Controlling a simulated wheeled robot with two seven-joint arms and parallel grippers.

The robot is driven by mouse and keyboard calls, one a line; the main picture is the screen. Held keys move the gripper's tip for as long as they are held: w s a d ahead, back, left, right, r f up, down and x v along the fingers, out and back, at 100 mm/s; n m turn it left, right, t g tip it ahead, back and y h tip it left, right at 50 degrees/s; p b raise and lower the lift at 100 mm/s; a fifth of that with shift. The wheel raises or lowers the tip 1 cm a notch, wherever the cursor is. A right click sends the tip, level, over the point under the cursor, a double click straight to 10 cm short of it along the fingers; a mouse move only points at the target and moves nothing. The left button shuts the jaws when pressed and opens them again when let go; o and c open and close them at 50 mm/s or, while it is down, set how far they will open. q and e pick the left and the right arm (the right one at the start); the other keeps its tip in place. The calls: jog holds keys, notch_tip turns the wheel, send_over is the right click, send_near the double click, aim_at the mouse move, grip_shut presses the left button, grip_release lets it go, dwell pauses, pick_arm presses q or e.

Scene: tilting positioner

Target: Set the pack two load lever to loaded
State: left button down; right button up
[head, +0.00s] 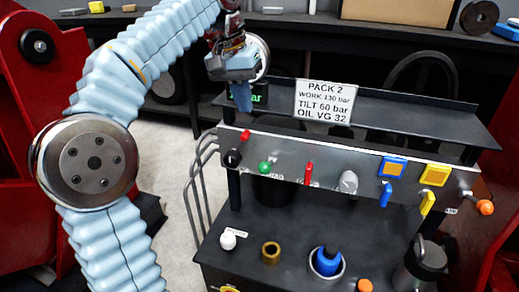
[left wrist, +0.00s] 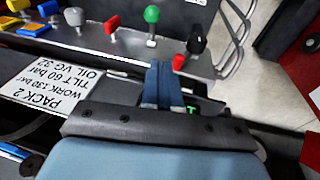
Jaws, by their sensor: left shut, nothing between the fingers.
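The pack two panel (head: 330,177) is a grey sloped strip under a white PACK 2 sign (head: 323,102). Along it are a red-tipped control (head: 245,135), a black knob (head: 233,158), a green knob (head: 265,168), a red lever (head: 309,172), a grey knob (head: 348,181), a blue lever (head: 386,194) and a yellow lever (head: 428,202). I cannot read which is the load lever. My left gripper (head: 242,97) is shut and empty above the panel's left end, fingers down. In the left wrist view its fingers (left wrist: 160,84) appear close to the red-tipped control (left wrist: 178,62). My right gripper is not in view.
The dark shelf (head: 400,122) behind the panel bears the sign. A white knob (head: 228,240), a brass ring (head: 270,252) and a blue cap (head: 328,260) stand on the lower deck. Bent grey rails (head: 200,185) edge the left side, with open floor beyond.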

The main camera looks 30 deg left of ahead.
pick_arm(q)
jog(key=b, duration=0.2)
send_near(268, 164)
jog(key=w+a+f, duration=0.3)
jog(key=shift+s+d+f+b, duration=0.2)
jog(key=shift+d+f, duration=0.1)
jog(key=shift+f, duration=0.25)
jog(key=shift+s+d+f+b, duration=0.2)
jog(key=shift+d+f, duration=0.1)
jog(key=shift+f, duration=0.3)
jog(key=shift+s+d+f+b, duration=0.1)
jog(key=shift+s+d+f, duration=0.15)
jog(key=shift+f, duration=0.3)
